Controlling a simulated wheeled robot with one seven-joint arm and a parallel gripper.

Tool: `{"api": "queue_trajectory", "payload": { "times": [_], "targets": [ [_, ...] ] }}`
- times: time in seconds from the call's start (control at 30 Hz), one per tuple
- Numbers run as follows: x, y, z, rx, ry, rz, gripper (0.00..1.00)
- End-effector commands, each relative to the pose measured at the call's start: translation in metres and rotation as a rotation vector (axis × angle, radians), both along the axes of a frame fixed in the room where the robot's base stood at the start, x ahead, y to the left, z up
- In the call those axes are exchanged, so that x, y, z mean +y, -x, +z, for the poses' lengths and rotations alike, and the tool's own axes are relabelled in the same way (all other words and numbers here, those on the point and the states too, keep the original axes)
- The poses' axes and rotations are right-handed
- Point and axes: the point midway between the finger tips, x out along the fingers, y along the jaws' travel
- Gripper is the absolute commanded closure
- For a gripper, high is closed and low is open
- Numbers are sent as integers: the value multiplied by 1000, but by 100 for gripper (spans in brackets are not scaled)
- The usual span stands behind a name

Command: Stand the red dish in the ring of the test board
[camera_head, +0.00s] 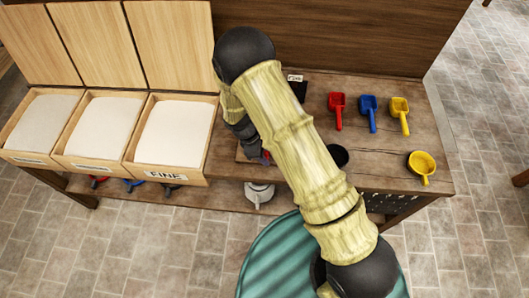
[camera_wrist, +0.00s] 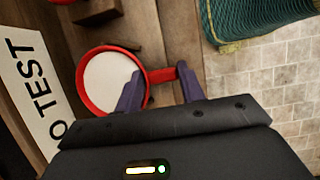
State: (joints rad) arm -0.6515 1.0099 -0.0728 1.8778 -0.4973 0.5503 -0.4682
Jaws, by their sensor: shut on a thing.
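In the wrist view the red dish (camera_wrist: 84,94) is round with a short handle and is filled level with white powder. My gripper (camera_wrist: 161,82) is shut on its handle, with one dark finger on each side. A pale board with the words "TO TEST" (camera_wrist: 37,88) lies beside the dish on the left. A thin dark curve shows at the dish's upper right edge; I cannot tell whether it is the ring or whether the dish sits in it. In the head view my arm hides most of the gripper, dish and test board.
Three wooden bins (camera_head: 180,134) of white powder stand at the left, one marked FINE. Red (camera_head: 337,108), blue (camera_head: 368,111) and yellow (camera_head: 399,114) scoops lie at the right. A yellow dish (camera_head: 422,164) sits near the bench's right edge, and a dark round thing (camera_head: 338,156) beside my arm.

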Motion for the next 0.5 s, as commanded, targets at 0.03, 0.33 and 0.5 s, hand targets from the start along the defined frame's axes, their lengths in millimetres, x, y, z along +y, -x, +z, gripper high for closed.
{"api": "queue_trajectory", "payload": {
  "times": [0.03,0.33,0.5],
  "targets": [
    [0,0,0,0,0,0,90],
    [0,0,0,0,0,0,36],
    [0,0,0,0,0,0,36]
  ]
}}
